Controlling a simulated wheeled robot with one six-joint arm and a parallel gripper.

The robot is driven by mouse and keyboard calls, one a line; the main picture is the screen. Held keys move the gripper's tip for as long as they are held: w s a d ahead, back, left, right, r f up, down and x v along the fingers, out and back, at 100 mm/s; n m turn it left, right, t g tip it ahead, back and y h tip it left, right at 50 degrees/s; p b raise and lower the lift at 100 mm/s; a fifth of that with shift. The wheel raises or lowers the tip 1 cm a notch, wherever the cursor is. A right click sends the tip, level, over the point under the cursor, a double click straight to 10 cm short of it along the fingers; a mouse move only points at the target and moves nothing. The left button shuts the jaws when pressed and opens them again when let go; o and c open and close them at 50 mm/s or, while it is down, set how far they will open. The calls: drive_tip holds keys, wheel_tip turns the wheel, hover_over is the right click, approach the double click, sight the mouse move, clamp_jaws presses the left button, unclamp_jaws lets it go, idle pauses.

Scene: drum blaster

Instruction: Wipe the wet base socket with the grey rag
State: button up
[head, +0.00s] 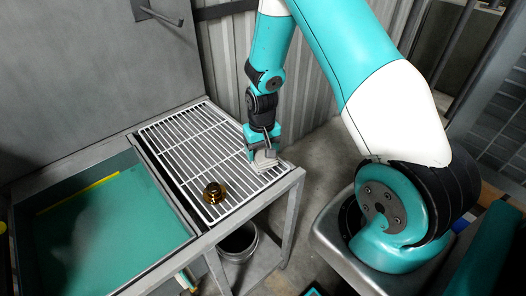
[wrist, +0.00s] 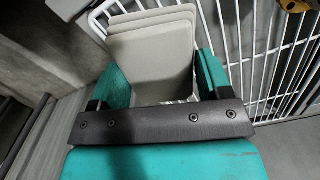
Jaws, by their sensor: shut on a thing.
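My gripper (head: 264,148) is over the right edge of a white wire rack (head: 178,152). In the wrist view its two teal fingers (wrist: 163,75) are shut on a pale grey, layered, folded pad, which looks like the grey rag (wrist: 152,48). The rag also shows in the head view (head: 265,162), low at the rack's right side; I cannot tell whether it touches the wires. A small round brass-coloured piece (head: 214,192), perhaps the base socket, sits on the rack's near part, apart from the rag. Its edge shows in the wrist view (wrist: 294,5). I cannot see wetness on it.
Left of the rack is a sunken grey-framed basin (head: 165,262) with a green floor and a yellow strip (head: 78,192). A bucket (head: 238,240) stands under the rack. A corrugated wall (head: 225,60) rises behind. The rack around the brass piece is clear.

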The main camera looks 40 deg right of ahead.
drive_tip(key=shift+w+d, duration=0.25)
drive_tip(key=shift+w, duration=0.6)
drive_tip(key=shift+w+d, duration=0.25)
drive_tip(key=shift+w, duration=0.55)
drive_tip(key=shift+s+a, duration=0.2)
drive_tip(key=shift+s, duration=0.5)
drive_tip(key=shift+s+a, duration=0.2)
drive_tip(key=shift+s, duration=0.55)
drive_tip(key=shift+s+a, duration=0.2)
drive_tip(key=shift+s, duration=0.5)
drive_tip(key=shift+w+d, duration=0.2)
drive_tip(key=shift+w, duration=0.5)
drive_tip(key=shift+w+d, duration=0.2)
drive_tip(key=shift+w, duration=0.55)
drive_tip(key=shift+w+d, duration=0.2)
drive_tip(key=shift+w, duration=0.5)
drive_tip(key=shift+r, duration=0.1)
wheel_tip(320, 180, up, 6)
drive_tip(key=p, duration=0.4)
